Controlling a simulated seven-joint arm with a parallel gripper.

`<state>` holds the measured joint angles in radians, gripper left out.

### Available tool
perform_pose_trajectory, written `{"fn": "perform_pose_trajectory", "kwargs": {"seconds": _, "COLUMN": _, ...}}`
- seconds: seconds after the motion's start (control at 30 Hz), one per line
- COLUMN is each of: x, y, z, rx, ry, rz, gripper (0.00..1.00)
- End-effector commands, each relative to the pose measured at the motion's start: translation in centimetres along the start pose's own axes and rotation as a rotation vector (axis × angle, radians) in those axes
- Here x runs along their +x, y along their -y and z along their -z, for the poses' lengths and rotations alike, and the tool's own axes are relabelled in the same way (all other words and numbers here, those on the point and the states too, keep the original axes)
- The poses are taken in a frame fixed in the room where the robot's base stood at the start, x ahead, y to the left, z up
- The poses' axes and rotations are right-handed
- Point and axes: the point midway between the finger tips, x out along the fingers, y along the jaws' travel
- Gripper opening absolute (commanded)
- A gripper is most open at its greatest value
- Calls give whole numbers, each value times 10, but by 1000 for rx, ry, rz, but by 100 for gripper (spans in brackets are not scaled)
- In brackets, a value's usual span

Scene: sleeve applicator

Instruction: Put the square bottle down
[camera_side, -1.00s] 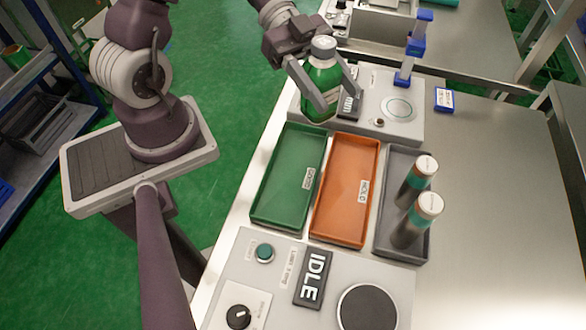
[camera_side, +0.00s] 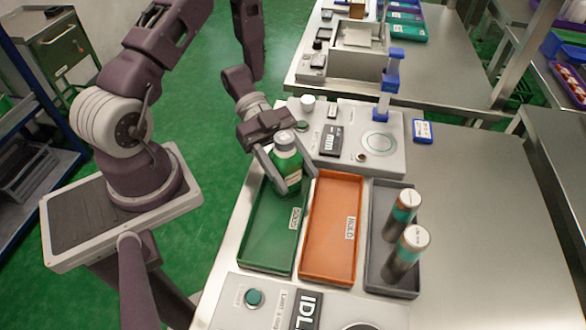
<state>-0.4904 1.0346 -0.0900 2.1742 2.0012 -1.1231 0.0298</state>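The square bottle (camera_side: 287,166) is green with a grey-white cap. It is upright at the far end of the green tray (camera_side: 265,240). My gripper (camera_side: 291,178) has its two fingers on either side of the bottle's body and appears shut on it. The bottle's base is low inside the tray outline, partly hidden by a finger; I cannot tell whether it touches the tray floor.
An orange tray (camera_side: 331,245) lies right of the green one. A grey tray (camera_side: 378,276) beyond it holds two upright cylinders (camera_side: 406,256). A grey machine (camera_side: 378,160) with a blue post stands behind. A control panel (camera_side: 240,312) is in front.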

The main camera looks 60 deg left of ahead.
Motion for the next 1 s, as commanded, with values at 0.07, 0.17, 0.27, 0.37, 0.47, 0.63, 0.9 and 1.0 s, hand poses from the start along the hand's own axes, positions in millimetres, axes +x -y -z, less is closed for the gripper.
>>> {"fn": "perform_pose_trajectory", "kwargs": {"seconds": 0.07, "x": 0, "y": 0, "z": 0, "rx": 0, "ry": 0, "rz": 0, "gripper": 64}}
{"fn": "perform_pose_trajectory", "kwargs": {"seconds": 0.17, "x": 0, "y": 0, "z": 0, "rx": 0, "ry": 0, "rz": 0, "gripper": 72}}
{"fn": "perform_pose_trajectory", "kwargs": {"seconds": 0.27, "x": 0, "y": 0, "z": 0, "rx": 0, "ry": 0, "rz": 0, "gripper": 72}}
{"fn": "perform_pose_trajectory", "kwargs": {"seconds": 0.37, "x": 0, "y": 0, "z": 0, "rx": 0, "ry": 0, "rz": 0, "gripper": 72}}
{"fn": "perform_pose_trajectory", "kwargs": {"seconds": 0.47, "x": -4, "y": 1, "z": 3, "rx": 1, "ry": 1, "rz": 2, "gripper": 72}}
{"fn": "perform_pose_trajectory", "kwargs": {"seconds": 0.63, "x": -43, "y": 2, "z": 2, "rx": 3, "ry": 3, "rz": 8, "gripper": 72}}
{"fn": "perform_pose_trajectory", "kwargs": {"seconds": 0.9, "x": -108, "y": 1, "z": 2, "rx": 1, "ry": 2, "rz": 4, "gripper": 72}}
{"fn": "perform_pose_trajectory", "kwargs": {"seconds": 1.0, "x": -118, "y": 1, "z": 3, "rx": 2, "ry": 4, "rz": 4, "gripper": 72}}
